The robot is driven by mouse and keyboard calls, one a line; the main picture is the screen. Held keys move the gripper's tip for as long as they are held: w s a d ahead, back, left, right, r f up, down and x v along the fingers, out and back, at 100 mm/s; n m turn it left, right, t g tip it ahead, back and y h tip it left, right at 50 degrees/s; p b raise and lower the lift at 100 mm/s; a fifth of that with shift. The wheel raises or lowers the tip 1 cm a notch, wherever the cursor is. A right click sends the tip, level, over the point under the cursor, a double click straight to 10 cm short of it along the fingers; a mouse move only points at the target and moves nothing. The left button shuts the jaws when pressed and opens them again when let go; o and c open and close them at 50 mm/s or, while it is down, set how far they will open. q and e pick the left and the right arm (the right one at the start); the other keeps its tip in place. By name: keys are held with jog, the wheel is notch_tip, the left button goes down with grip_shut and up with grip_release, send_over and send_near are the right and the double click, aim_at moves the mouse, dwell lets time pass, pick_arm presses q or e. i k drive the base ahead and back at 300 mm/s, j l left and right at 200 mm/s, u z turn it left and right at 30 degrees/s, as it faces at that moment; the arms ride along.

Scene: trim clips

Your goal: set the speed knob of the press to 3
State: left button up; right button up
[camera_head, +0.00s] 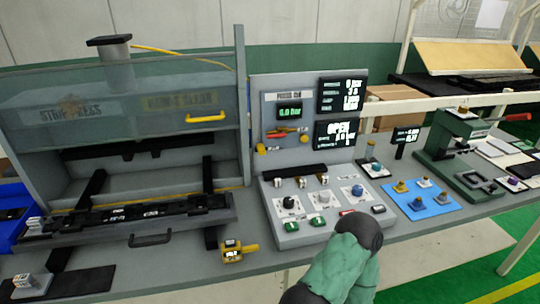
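The press (240,120) stands at the left with its see-through guard (130,95) up and a yellow handle on it. Its sloped control panel (335,222) carries three knobs: a black one (288,202), a pale one (322,196) and a blue one (357,190). The knob labels and settings are too small to read, so I cannot tell which is the speed knob. A screen (335,131) above reads OPEN. A green and dark part of my arm rises from the bottom just in front of the panel. No gripper fingers show.
A yellow device (238,251) lies in front of the press. A blue mat (419,199) with several small parts and a green hand press (462,150) stand to the right. A dark mat with a small block (25,284) is at front left. A blue bin (12,215) is at the left edge.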

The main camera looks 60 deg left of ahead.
aim_at(357, 190)
jog(key=u, duration=1.75)
jog(key=i+l+u, duration=0.15)
jog(key=l+u, duration=0.15)
jog(key=l, duration=0.1)
